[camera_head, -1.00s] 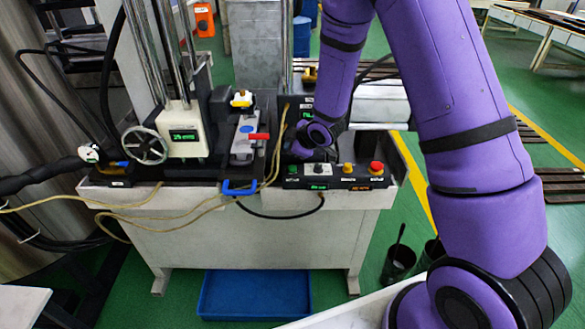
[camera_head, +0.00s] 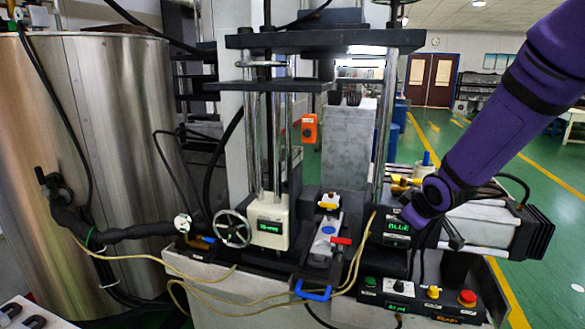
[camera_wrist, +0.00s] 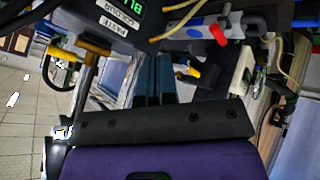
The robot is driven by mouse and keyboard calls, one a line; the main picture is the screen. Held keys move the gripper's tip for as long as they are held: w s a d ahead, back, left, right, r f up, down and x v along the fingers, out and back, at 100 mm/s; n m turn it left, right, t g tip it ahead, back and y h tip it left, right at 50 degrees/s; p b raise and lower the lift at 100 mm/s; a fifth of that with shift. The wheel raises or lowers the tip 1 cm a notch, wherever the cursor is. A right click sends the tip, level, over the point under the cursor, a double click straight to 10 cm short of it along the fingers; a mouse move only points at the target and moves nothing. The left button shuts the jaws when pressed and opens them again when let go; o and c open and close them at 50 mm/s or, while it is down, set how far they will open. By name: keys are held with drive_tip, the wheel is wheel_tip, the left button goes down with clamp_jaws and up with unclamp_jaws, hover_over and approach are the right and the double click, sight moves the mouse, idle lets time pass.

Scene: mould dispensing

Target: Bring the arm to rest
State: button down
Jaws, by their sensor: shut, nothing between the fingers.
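My purple arm comes in from the upper right in the head view, and its wrist end hangs by the right side of the machine, in front of the box with the green "BLUE" display (camera_head: 397,225). The gripper's fingers are hard to make out there. In the wrist view my gripper (camera_wrist: 154,68) shows two dark blue fingers close together, shut and empty. The display box (camera_wrist: 125,18) is upside down at the top of the wrist view, and the fingers look apart from it.
The press with its handwheel (camera_head: 232,229) and mould with red handle (camera_head: 341,241) stands left of my gripper. A button panel (camera_head: 420,298) is below it. A steel tank (camera_head: 95,150) stands at left. Green floor (camera_head: 550,185) is open at right.

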drive_tip(key=s+d+r+m+g, duration=0.1)
drive_tip(key=s+r+m, duration=0.3)
drive_tip(key=s, duration=1.2)
drive_tip(key=s+d+r+m+g, duration=0.1)
drive_tip(key=s+r+m, duration=0.3)
drive_tip(key=s+r, duration=0.8)
drive_tip(key=s+g, duration=0.1)
drive_tip(key=s, duration=0.2)
drive_tip(key=shift+s+r+m+h, duration=0.2)
drive_tip(key=shift+s+m+h, duration=0.1)
drive_tip(key=shift+s+m, duration=0.1)
